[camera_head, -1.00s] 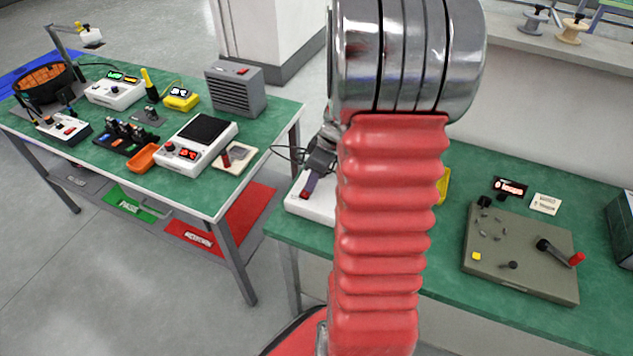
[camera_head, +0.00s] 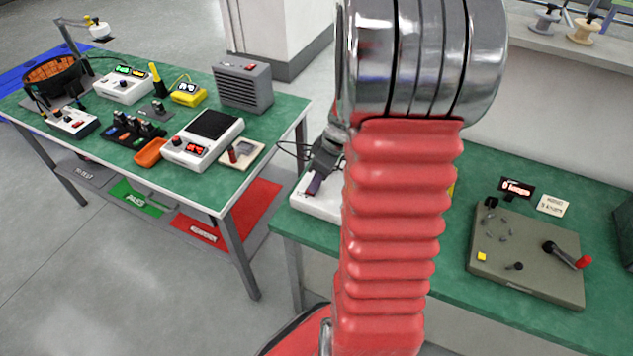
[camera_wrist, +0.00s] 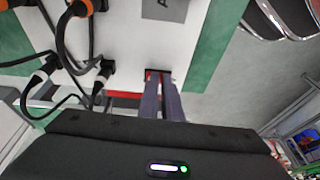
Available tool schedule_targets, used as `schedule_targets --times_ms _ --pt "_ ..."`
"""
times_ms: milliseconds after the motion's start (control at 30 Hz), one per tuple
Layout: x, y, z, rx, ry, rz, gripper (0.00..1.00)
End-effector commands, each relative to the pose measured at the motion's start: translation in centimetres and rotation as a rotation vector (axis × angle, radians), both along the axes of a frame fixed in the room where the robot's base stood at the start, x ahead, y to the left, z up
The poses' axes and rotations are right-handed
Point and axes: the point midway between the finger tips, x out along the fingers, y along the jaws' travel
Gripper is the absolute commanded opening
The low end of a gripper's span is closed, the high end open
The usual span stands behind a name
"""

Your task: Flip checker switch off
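The checker, a white box (camera_head: 318,207), sits at the left end of the right bench in the head view, mostly hidden behind my arm. Its white face (camera_wrist: 118,52) fills the upper middle of the wrist view, with black cables plugged in at left. A small red switch in a black frame (camera_wrist: 149,74) is on this face, partly hidden by my fingertips. My gripper (camera_wrist: 161,78) has its two purple-grey fingers close together, pointing at the switch, with nothing held between them. Contact cannot be told. In the head view my gripper (camera_head: 314,184) is over the white box.
The left bench (camera_head: 110,165) carries several instruments and an orange tray (camera_head: 150,152). Open floor lies between the benches.

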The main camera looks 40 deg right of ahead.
Motion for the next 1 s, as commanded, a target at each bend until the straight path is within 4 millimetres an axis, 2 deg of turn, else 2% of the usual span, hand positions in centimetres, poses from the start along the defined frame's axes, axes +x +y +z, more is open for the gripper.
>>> schedule_targets --times_ms 33,100,267,467,800,1000 --pt "-0.4 0.7 -0.5 0.017 0.013 0.004 0.0" --pt "-0.3 0.7 -0.4 0.017 0.012 0.005 0.0" --pt "-0.2 0.5 0.8 0.012 0.008 0.004 0.0" --pt "0.0 0.1 3.9 0.001 -0.001 0.005 0.0" --pt "-1.3 -1.3 9.7 -0.001 -0.003 0.003 0.0" --pt "-1.9 -1.8 12.4 -0.002 -0.002 0.004 0.0"
